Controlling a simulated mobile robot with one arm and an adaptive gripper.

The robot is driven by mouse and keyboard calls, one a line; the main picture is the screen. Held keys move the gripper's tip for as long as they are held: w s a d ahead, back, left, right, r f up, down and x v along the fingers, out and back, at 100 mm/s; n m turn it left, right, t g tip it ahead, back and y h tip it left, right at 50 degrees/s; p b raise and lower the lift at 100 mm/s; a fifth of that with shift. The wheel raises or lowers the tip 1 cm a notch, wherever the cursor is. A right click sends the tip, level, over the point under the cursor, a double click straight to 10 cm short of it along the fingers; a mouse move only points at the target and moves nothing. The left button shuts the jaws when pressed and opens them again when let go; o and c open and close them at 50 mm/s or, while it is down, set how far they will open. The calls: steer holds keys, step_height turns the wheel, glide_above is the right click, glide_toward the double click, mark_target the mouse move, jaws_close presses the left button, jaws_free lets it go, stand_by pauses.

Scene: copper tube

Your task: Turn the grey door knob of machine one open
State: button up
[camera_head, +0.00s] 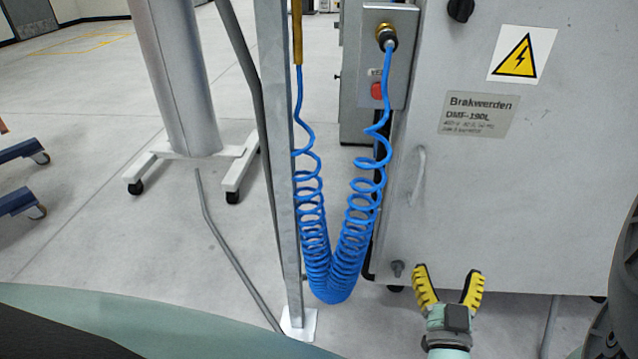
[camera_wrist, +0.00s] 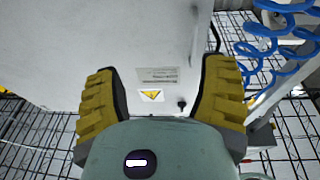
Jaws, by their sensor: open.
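A black knob (camera_head: 460,10) is at the top; a dark knob also shows in the wrist view (camera_wrist: 181,103). My gripper (camera_head: 447,273) is open and empty in front of the lower door, right of the small grey knob. I cannot tell how far it is from the door.
A blue coiled hose (camera_head: 335,265) hangs left of the machine, between a metal post (camera_head: 285,190) and a panel (camera_head: 392,50) with a red button (camera_head: 377,90). A wheeled column stand (camera_head: 190,120) stands farther left.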

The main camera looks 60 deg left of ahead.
steer(key=shift+t, duration=0.4)
steer(key=r+p, duration=0.1)
steer(key=r, duration=0.1)
steer(key=r+p, duration=0.1)
steer(key=r, duration=0.1)
steer(key=d+r+p, duration=0.1)
steer(key=shift+w+r, duration=0.2)
steer(key=shift+r, duration=0.2)
steer(key=shift+a, duration=0.1)
